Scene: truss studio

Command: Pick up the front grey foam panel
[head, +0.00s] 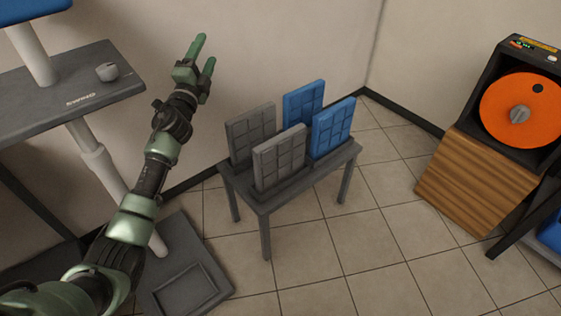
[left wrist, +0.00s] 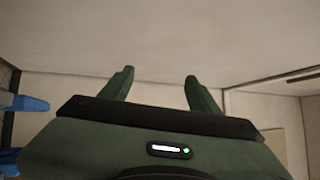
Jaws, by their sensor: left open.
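The front grey foam panel (head: 280,160) stands upright on a small dark grey table (head: 265,208), nearest the table's front edge. A second grey panel (head: 250,130) stands behind it to the left and is partly hidden by it. My left gripper (head: 206,55) is open and empty, raised to the left of and above the panels, with its fingers pointing up. The left wrist view shows its two green fingers (left wrist: 160,84) apart with nothing between them. My right gripper is in neither view.
Two blue panels (head: 333,127) (head: 303,103) stand on the table's right part. A dark desk (head: 70,85) with a small grey object (head: 107,72) is at left. A wooden-fronted stand with an orange disc (head: 520,110) is at right. Tiled floor in front is clear.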

